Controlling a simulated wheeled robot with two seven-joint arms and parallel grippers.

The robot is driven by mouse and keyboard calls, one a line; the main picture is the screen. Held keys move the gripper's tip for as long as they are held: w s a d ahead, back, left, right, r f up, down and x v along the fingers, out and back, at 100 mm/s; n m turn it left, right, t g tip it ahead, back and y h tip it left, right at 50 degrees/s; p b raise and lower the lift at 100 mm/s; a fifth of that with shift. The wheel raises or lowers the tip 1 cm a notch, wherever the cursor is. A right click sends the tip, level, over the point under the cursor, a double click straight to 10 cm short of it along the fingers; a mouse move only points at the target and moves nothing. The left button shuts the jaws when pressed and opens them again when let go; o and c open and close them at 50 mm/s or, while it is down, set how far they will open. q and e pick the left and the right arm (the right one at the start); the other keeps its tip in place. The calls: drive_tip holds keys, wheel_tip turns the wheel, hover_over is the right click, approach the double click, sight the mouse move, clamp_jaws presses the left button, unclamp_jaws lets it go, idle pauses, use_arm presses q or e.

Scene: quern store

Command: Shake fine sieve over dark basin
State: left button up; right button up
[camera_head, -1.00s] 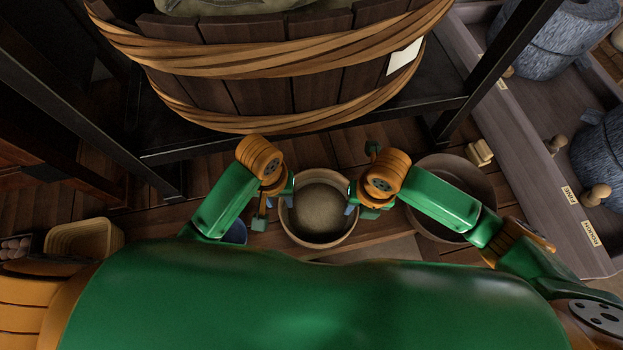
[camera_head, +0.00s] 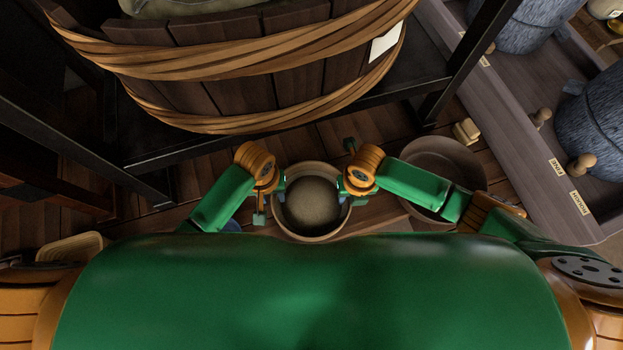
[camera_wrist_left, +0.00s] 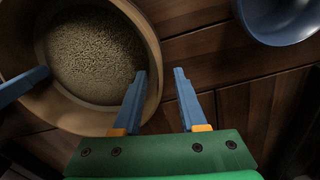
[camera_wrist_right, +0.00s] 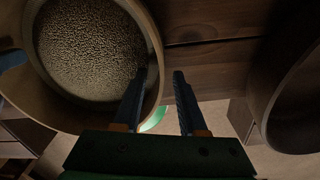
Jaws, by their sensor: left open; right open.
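The sieve (camera_head: 312,231), a round tan-rimmed vessel with a speckled, grainy tan inside, sits between my grippers in the head view. It also shows in the left wrist view (camera_wrist_left: 152,62) and right wrist view (camera_wrist_right: 152,45). My left gripper (camera_head: 281,193) is open at its left side, one finger over the inside and one outside the rim. My right gripper (camera_head: 344,195) is open at its right side, likewise straddling the rim. I cannot tell whether the speckled surface is mesh or grain. The dark basin (camera_head: 455,160), wide and brown, stands to the right, partly behind my right arm.
A blue bowl (camera_wrist_left: 282,22) stands beside the sieve in the left wrist view. A large wooden tub (camera_head: 245,95) on a black frame stands behind. A grey shelf (camera_head: 520,150) with labels is at the right. A pale basket (camera_head: 70,247) is at the far left.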

use_arm(q)
drive_tip(key=shift+f, duration=0.25)
use_arm(e)
drive_tip(key=shift+f, duration=0.2)
use_arm(q)
drive_tip(key=shift+c, duration=0.2)
use_arm(e)
drive_tip(key=shift+c, duration=0.3)
use_arm(q)
clamp_jaws()
use_arm(e)
clamp_jaws()
idle(0.3)
